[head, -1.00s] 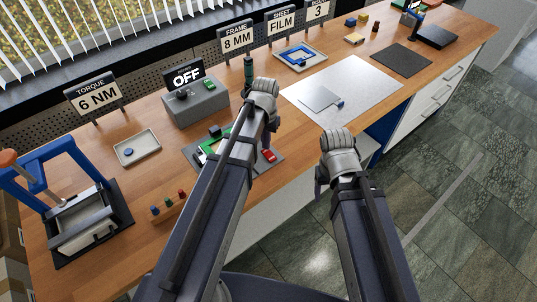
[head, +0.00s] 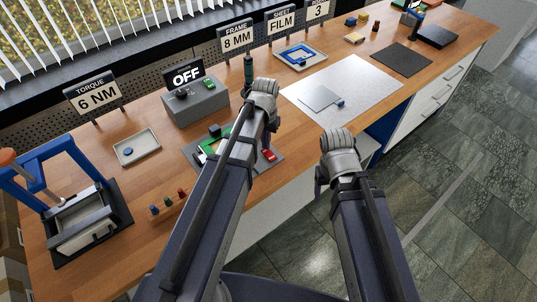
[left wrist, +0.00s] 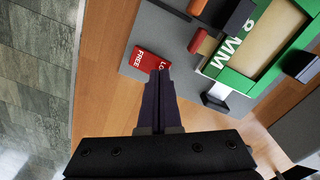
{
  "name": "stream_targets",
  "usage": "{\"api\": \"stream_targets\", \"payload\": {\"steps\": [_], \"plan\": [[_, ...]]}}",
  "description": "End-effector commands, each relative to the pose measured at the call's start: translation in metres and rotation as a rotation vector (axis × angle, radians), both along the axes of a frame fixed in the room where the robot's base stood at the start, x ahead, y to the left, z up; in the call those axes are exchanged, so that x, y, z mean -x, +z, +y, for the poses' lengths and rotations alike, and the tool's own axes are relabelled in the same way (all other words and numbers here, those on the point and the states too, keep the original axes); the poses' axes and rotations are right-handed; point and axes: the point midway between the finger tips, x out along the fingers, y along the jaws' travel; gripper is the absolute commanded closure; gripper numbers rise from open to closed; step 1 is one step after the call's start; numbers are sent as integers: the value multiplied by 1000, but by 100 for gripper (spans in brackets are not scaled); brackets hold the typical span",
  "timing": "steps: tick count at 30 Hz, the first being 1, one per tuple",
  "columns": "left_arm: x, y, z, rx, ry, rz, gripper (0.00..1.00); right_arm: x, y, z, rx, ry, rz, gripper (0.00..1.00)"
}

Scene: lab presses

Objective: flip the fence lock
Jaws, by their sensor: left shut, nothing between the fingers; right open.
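The red fence lock (head: 269,156) lies at the near right edge of a grey plate (head: 276,165). In the left wrist view the red lock (left wrist: 143,62) shows "FREE" and part of a second word starting "LO". My left gripper (left wrist: 160,72) is shut and empty, with its tips at the lock's lettered face, partly covering the second word; I cannot tell whether they touch. In the head view my left gripper (head: 268,124) is above the plate. A green frame (left wrist: 237,77) lies beside the lock. My right gripper (head: 319,184) is open, off the table's front edge.
A grey box with an "OFF" sign (head: 186,75) stands behind the plate. A pale sheet (head: 365,85) lies to the right.

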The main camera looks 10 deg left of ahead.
Motion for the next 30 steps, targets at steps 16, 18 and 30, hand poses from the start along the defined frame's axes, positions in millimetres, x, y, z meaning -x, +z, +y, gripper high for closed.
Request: {"api": "stream_targets", "payload": {"steps": [16, 18, 30], "plan": [[0, -9, 0, 0, 0, 0, 100, 0, -9, 0, 0, 0, 0, 31], [0, -10, 0, 0, 0, 0, 100, 0, -10, 0, 0, 0, 0, 31], [0, -15, 0, 0, 0, 0, 100, 0, -15, 0, 0, 0, 0, 31]]}}
